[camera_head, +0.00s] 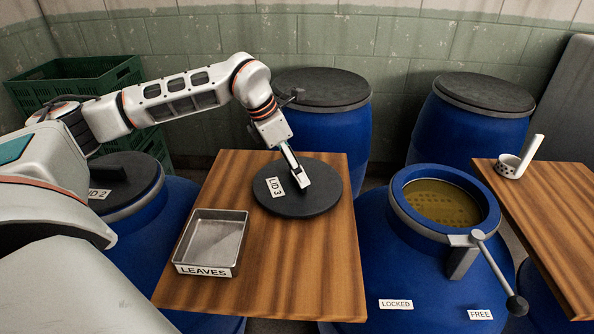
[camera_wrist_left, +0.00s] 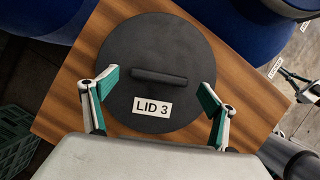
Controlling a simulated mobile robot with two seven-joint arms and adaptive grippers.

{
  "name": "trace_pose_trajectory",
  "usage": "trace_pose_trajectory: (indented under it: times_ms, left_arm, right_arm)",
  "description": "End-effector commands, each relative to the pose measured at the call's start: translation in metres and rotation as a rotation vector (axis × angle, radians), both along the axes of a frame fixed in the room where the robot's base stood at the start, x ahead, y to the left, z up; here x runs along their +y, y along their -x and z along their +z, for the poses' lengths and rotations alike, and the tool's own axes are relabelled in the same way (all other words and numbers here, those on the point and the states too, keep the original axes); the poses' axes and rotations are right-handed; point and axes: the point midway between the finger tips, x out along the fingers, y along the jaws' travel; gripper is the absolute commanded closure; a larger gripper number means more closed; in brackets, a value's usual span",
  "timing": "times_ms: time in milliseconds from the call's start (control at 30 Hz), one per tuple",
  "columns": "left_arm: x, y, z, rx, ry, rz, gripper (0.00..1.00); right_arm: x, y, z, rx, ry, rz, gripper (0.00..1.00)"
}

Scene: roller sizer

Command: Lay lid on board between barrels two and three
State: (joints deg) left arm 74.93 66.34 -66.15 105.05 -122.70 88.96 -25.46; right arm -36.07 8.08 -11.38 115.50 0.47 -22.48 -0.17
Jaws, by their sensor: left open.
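The black round lid labelled LID 3 (camera_head: 320,192) lies flat on the wooden board (camera_head: 290,270) between two blue barrels. It also shows in the left wrist view (camera_wrist_left: 180,55), with its bar handle across the middle. My left gripper (camera_head: 298,180) is over the lid. In the left wrist view its two fingers (camera_wrist_left: 159,90) are spread on either side of the handle, apart from it. The barrel at the right (camera_head: 375,265) is uncovered and holds brownish liquid. The barrel at the left (camera_head: 185,210) wears a black lid marked LID 2. My right gripper is not in view.
A metal tray labelled LEAVES (camera_head: 212,236) sits at the board's left edge. A clamp lever (camera_head: 497,270) sticks out from the open barrel, by LOCKED and FREE labels. Another board (camera_head: 555,215) at right holds a white perforated ladle (camera_head: 512,166). Two lidded barrels stand behind.

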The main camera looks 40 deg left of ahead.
Motion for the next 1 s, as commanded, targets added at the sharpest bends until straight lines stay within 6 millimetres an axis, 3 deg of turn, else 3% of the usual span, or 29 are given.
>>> trace_pose_trajectory:
  times_ms: [100,400,600,1000]
  left_arm:
    - [0.007,0.007,0.028,-0.007,-0.001,0.002,0.14]
    - [0.018,0.024,0.073,-0.003,-0.001,0.000,0.14]
    - [0.020,0.028,0.083,-0.001,0.000,0.000,0.14]
    - [0.020,0.028,0.083,0.000,0.000,0.000,0.14]
  right_arm:
    - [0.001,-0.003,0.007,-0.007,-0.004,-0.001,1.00]
    - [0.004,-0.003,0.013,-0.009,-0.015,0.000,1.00]
    - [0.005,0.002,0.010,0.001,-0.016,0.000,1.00]
    - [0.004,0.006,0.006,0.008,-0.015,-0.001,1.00]
